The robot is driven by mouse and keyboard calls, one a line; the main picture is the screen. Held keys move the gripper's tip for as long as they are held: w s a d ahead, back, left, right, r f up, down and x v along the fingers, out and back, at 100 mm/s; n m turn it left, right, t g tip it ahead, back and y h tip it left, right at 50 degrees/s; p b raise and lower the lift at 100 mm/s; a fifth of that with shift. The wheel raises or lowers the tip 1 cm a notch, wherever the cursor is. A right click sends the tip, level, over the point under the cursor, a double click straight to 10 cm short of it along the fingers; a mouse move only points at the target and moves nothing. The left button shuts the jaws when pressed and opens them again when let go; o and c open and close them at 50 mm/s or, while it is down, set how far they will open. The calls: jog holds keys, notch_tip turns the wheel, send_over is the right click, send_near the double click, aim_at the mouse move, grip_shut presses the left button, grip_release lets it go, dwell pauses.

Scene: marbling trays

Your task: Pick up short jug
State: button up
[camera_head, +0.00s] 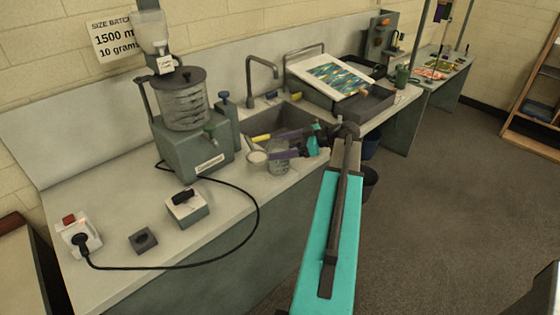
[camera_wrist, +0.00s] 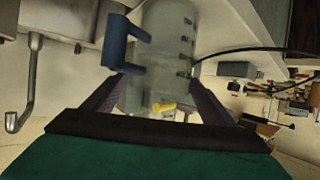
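A clear jug (camera_head: 279,160), which looks like the short jug, stands on the counter in front of the sink in the head view. My gripper (camera_head: 268,147) reaches in from the right beside it, and one purple finger overlaps the jug in the picture. In the wrist view my gripper (camera_wrist: 158,98) shows two purple fingers spread wide apart. A pale, see-through shape lies between them, but I cannot tell clearly whether it is the jug. I see no finger closed on anything.
A grey-green machine (camera_head: 192,150) with a clear ribbed vessel stands left of the jug. The sink (camera_head: 283,118) and its tap (camera_head: 262,72) are behind. A switch box (camera_head: 187,207) and a black cable (camera_head: 258,212) lie on the front counter.

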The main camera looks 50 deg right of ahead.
jog(key=c, duration=1.6)
jog(key=shift+r, duration=0.4)
jog(key=shift+c, duration=0.2)
jog(key=shift+r+b, duration=0.4)
jog(key=shift+b, duration=0.1)
jog(key=s+d+b, duration=0.2)
jog(key=s+d, duration=0.2)
jog(key=s, duration=0.3)
jog(key=s+d+b, duration=0.2)
jog(key=s+d, duration=0.2)
jog(key=s, duration=0.4)
jog(key=shift+s+d+b, duration=0.2)
jog(key=shift+d+b, duration=0.15)
jog(key=shift+d, duration=0.05)
jog(key=shift+s, duration=0.1)
jog(key=shift+a, duration=0.1)
